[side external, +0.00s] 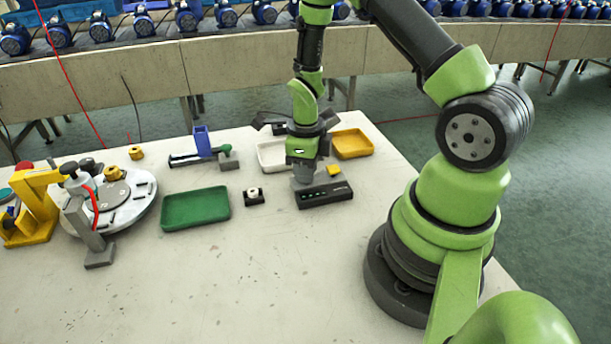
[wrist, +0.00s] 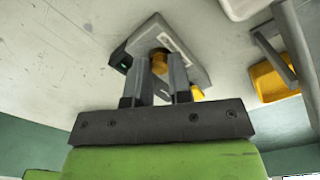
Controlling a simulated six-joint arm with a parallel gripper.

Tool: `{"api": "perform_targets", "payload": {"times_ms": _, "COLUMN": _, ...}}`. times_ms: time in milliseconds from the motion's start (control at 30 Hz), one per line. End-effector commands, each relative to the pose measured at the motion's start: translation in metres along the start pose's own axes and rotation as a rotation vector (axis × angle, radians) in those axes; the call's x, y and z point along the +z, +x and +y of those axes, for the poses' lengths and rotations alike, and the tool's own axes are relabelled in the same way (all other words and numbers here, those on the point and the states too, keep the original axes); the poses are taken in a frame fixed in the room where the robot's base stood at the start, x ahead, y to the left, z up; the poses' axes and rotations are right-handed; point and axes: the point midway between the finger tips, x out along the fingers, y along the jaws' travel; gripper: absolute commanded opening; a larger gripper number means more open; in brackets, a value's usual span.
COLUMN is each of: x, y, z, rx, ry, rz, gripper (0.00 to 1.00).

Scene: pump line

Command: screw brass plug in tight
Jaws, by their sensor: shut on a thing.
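My gripper (side external: 306,176) points down over a black box (side external: 326,196) with small green lights on its front. In the wrist view, the two grey fingers (wrist: 161,70) are shut on a brass plug (wrist: 159,58), above or against the box (wrist: 130,52). I cannot tell whether the plug touches it. The plug is hidden by the fingers in the side view. At the left, a round grey turntable (side external: 128,212) carries a brass part (side external: 114,173). Another brass piece (side external: 137,152) stands on the table behind it.
A small yellow block (side external: 334,170) is close behind the box. White (side external: 264,160) and yellow (side external: 368,145) trays lie behind my gripper. A green tray (side external: 163,212) and a small black block with a pale top (side external: 254,199) are to its left. The table front is clear.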

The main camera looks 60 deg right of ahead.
Motion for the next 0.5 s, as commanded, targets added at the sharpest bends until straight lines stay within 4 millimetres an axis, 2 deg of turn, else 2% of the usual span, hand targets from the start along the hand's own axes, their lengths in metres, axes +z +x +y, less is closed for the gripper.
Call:
{"api": "perform_targets", "payload": {"times_ms": 167, "x": 0.0, "y": 0.0, "z": 0.0, "rx": 0.0, "ry": 0.068, "rz": 0.0, "gripper": 0.02}}
{"api": "perform_targets", "payload": {"times_ms": 400, "x": -0.0001, "y": 0.0003, "z": 0.0, "rx": 0.0, "ry": 0.45, "rz": 0.0, "gripper": 0.02}}
{"api": "perform_targets", "payload": {"times_ms": 500, "x": -0.0004, "y": 0.0005, "z": -0.0003, "rx": 0.005, "ry": 0.562, "rz": -0.001, "gripper": 0.02}}
